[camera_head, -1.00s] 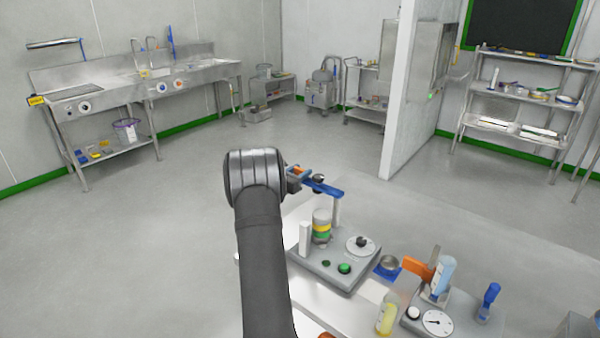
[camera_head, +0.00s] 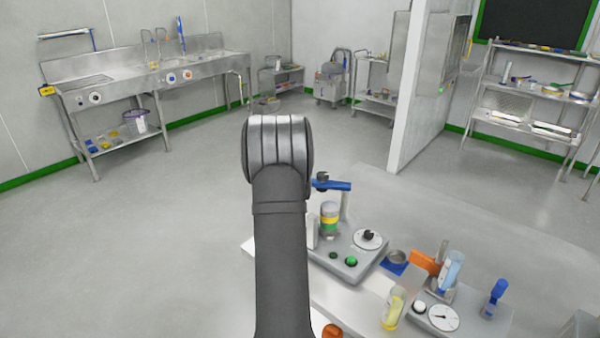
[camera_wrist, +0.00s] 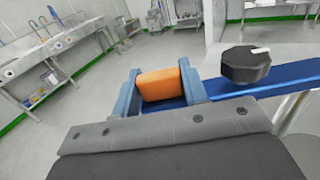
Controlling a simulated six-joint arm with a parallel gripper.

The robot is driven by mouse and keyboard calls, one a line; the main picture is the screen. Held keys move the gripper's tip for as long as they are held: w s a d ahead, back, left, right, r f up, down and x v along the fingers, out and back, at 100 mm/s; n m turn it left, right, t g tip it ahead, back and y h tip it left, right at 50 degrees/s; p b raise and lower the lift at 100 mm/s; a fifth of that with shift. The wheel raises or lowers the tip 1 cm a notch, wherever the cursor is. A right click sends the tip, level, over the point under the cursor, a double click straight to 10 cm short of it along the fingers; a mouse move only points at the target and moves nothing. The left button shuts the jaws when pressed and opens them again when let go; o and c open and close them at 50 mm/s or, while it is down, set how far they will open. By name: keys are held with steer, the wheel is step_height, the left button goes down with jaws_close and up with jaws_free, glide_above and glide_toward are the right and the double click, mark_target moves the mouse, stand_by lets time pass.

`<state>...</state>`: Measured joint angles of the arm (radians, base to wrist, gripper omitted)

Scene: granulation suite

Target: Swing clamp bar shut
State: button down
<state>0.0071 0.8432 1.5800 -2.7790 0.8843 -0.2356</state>
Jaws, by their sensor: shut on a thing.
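The clamp bar (camera_head: 335,186) is a blue bar with a black knob (camera_head: 321,181), above a grey bench device (camera_head: 345,258). Its right end meets an upright post (camera_head: 345,207). A jar with yellow and green bands (camera_head: 329,217) stands on the device below the bar. In the wrist view the blue bar (camera_wrist: 285,78) runs right, with the black knob (camera_wrist: 246,65) on it. My gripper (camera_wrist: 160,85) is shut on the bar's orange grip (camera_wrist: 160,83), one blue finger on each side. In the head view my arm hides the gripper and the grip.
The device carries a dial (camera_head: 368,240) and a green button (camera_head: 351,261). To its right are a small metal bowl (camera_head: 397,256), an orange item (camera_head: 424,262), a yellow-filled beaker (camera_head: 394,308) and a round gauge (camera_head: 443,318). Open floor lies left of my arm.

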steer(key=shift+s, duration=0.2)
stand_by(0.3)
steer(key=c, duration=0.8)
jaws_free()
steer(key=shift+c, duration=0.2)
steer(key=shift+s, duration=0.1)
steer(key=v, duration=1.7)
steer(key=shift+s, duration=0.2)
steer(key=shift+d+r, duration=0.1)
steer(key=shift+c, duration=0.4)
